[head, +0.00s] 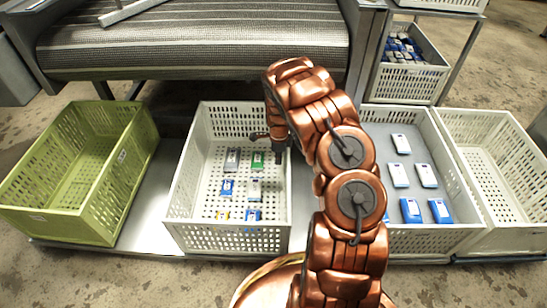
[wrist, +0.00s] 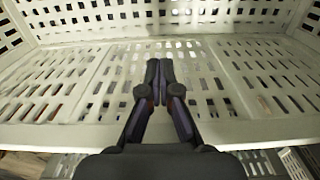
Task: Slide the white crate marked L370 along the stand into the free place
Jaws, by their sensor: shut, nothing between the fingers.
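A white slatted crate (head: 228,238) holding several small blue, white, grey and green packs stands left of centre on the low grey stand (head: 142,222). No L370 marking is readable on any crate. My gripper (head: 266,146) is at this crate's right side, over its far right part in the head view; whether it touches the wall I cannot tell. In the wrist view my gripper (wrist: 160,68) is shut and empty, its fingers in front of slotted white crate panels (wrist: 80,75). Bare stand shows between the green crate and this crate, and a narrower strip to its right.
A green empty crate (head: 60,222) stands at the left end. Right of my arm are a pale crate (head: 425,242) with several white and blue packs and an empty white crate (head: 505,238). A ribbed metal conveyor bed (head: 200,45) lies behind. A rack with another filled crate (head: 410,88) stands back right.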

